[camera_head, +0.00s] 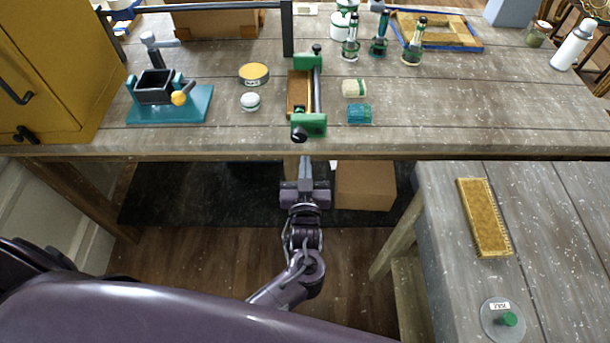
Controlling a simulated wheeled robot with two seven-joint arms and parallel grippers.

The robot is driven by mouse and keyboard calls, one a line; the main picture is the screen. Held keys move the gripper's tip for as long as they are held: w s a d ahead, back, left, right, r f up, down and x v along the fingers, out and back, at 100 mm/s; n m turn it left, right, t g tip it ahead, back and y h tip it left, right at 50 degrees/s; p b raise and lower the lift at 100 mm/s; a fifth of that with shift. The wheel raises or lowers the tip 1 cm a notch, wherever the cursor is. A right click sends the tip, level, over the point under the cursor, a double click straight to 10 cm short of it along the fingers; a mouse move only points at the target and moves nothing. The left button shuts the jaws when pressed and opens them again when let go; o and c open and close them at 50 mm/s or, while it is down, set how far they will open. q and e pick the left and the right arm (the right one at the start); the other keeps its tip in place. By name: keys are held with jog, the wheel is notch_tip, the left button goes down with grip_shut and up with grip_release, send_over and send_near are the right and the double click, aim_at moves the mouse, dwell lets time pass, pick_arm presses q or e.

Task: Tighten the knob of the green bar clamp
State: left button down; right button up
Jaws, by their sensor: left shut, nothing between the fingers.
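The green bar clamp (309,124) lies on the wooden workbench (215,135), near its front edge. It has two green jaws joined by a dark bar. A brown wooden piece (297,92) lies between the jaws. The black knob (299,135) is at the near end, facing me. My left gripper (305,168) is shut and empty, just in front of the bench edge. It shows directly below the knob in the picture, with a visible gap between them. My right gripper is not in view.
Left of the clamp are a yellow-topped tin (254,73), a small white-topped jar (250,101) and a teal vise (168,104). Right are a cream block (354,88) and a teal block (359,113). A yellow cabinet (62,70) stands left. A lower grey table (448,255) is at right.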

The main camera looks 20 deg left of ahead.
aim_at(299, 136)
pick_arm(q)
jog(key=shift+b+x, duration=0.45)
jog(key=shift+x, duration=1.6)
jog(key=shift+a+r+p, duration=0.15)
jog(key=shift+r+p, duration=0.15)
jog(key=shift+p, duration=0.05)
jog(key=shift+a, duration=0.5)
jog(key=shift+s+a+r+p, duration=0.1)
jog(key=shift+s+a+p, duration=0.15)
jog(key=shift+a+p, duration=0.55)
